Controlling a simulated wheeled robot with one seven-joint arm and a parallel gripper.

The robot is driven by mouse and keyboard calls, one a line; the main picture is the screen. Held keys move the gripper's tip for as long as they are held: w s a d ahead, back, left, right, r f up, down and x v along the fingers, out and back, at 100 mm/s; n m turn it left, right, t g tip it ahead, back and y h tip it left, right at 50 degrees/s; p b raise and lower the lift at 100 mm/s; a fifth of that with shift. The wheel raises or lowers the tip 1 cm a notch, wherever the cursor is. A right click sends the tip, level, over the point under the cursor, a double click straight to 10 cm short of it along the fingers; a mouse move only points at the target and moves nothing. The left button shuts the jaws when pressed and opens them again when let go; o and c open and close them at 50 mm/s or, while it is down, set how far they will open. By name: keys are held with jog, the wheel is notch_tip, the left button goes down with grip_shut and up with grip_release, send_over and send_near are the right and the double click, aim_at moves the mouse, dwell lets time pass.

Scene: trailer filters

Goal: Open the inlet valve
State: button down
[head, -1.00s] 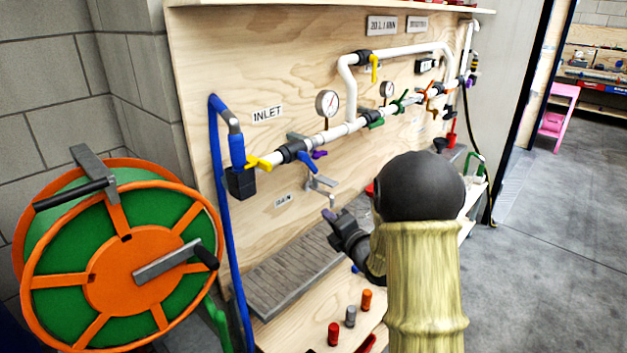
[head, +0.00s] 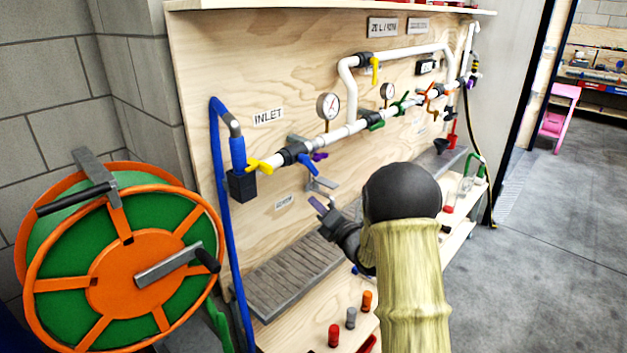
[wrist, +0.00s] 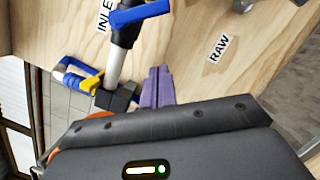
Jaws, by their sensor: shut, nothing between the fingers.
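The INLET sign (head: 268,117) is on the plywood board above the left end of the white pipe. Just right is a black valve body (head: 292,153) with a blue handle (head: 307,163), seen at the top of the wrist view (wrist: 141,15). My gripper (head: 318,205), with purple fingers, is shut and empty. It is below the pipe, apart from both handles; the fingers show in the wrist view (wrist: 157,87).
A gauge (head: 328,106) and other coloured handles line the pipe to the right. A blue hose (head: 222,220) runs down the board's left side, beside an orange and green reel (head: 125,280).

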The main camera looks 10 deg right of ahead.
aim_at(311, 167)
jog(key=w+r+p, duration=0.2)
jog(key=w+r, duration=0.1)
jog(key=w, duration=0.4)
jog(key=shift+d+b, duration=0.25)
jog(key=shift+b, duration=0.45)
